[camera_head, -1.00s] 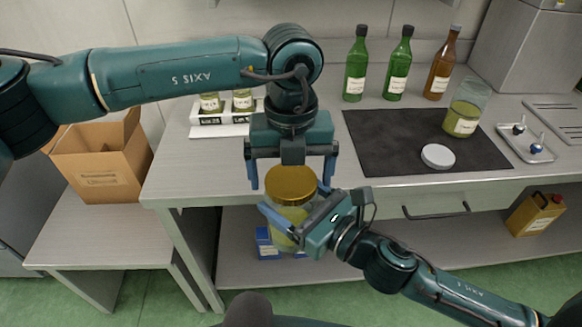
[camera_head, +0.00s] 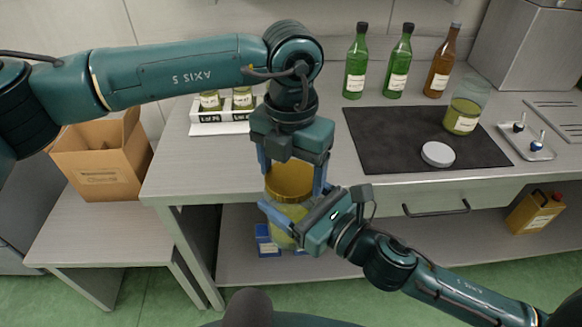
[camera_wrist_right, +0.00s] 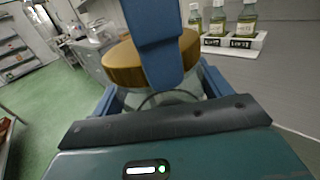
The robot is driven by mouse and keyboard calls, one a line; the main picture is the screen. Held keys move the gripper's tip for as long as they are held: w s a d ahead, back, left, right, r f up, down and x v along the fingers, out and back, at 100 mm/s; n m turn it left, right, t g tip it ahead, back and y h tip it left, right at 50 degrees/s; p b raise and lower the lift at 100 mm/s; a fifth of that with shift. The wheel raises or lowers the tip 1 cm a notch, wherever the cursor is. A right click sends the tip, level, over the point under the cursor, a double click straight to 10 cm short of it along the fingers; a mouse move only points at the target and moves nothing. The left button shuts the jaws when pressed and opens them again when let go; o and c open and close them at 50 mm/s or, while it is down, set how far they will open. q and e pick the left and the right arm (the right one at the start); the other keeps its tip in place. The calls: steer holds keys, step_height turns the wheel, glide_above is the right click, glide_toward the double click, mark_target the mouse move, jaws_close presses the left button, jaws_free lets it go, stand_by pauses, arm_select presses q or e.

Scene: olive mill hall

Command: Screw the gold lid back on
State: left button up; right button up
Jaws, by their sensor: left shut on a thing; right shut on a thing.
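The gold lid (camera_head: 290,179) sits on top of a glass jar (camera_head: 287,212) with yellow-green contents, held in the air in front of the bench. My left gripper (camera_head: 292,184) comes down from above and is shut on the gold lid, one finger at each side. My right gripper (camera_head: 288,222) is shut on the jar body from the lower right. In the right wrist view the gold lid (camera_wrist_right: 150,62) shows above the jar, with a blue finger of my left gripper in front of it. The lid's thread and seating are hidden.
The bench holds a dark mat (camera_head: 400,135) with a round white lid (camera_head: 438,154) and a glass jar (camera_head: 464,112). Bottles (camera_head: 398,68) stand behind. A white rack (camera_head: 221,124) of small jars is at left, a cardboard box (camera_head: 100,165) on a lower table.

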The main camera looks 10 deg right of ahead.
arm_select(q)
steer(key=m, duration=0.8)
steer(key=shift+m, duration=0.4)
steer(key=m, duration=0.6)
steer(key=shift+m, duration=0.4)
steer(key=o, duration=1.1)
steer(key=shift+r, duration=2.25)
steer(key=shift+c, duration=0.4)
